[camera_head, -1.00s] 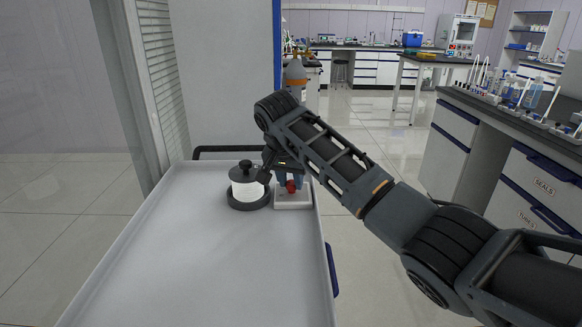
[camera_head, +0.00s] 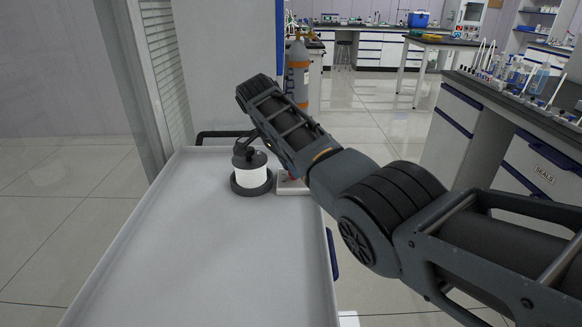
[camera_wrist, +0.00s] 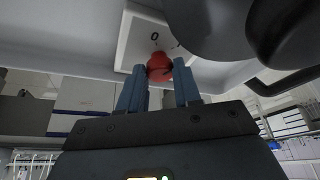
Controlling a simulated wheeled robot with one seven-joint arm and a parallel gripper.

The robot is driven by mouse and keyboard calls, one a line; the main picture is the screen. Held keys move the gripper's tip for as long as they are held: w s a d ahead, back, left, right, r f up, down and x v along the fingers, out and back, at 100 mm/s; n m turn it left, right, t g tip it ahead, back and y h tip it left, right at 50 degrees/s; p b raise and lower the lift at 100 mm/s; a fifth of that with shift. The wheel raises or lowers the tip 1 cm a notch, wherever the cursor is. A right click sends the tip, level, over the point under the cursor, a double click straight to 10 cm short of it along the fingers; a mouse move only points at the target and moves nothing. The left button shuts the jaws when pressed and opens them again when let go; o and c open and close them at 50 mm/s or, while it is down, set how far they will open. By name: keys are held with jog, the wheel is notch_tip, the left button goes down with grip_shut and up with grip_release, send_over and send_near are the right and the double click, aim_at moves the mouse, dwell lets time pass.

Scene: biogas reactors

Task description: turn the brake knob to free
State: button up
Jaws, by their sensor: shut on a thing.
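The brake knob (camera_wrist: 160,67) is red and sits on a white plate (camera_wrist: 140,40) with a dark "0" and part of another mark. In the wrist view the two blue fingers of my gripper (camera_wrist: 159,75) stand on either side of the knob, closed on it. In the head view the white plate (camera_head: 292,189) shows at the right edge of the grey cart top, and my arm hides most of the knob and the gripper. The knob's exact pointing direction cannot be told.
A white pot with a black lid and dark base (camera_head: 251,176) stands close left of the plate on the cart top (camera_head: 215,250). The cart top's front is clear. A grey and orange cylinder (camera_head: 298,75) stands behind. A lab bench (camera_head: 460,150) is at right.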

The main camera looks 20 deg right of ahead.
jog(key=shift+d+f+m, duration=0.1)
jog(key=shift+m, duration=0.2)
jog(key=o, duration=1.1)
jog(key=shift+c, duration=0.2)
jog(key=v, duration=0.8)
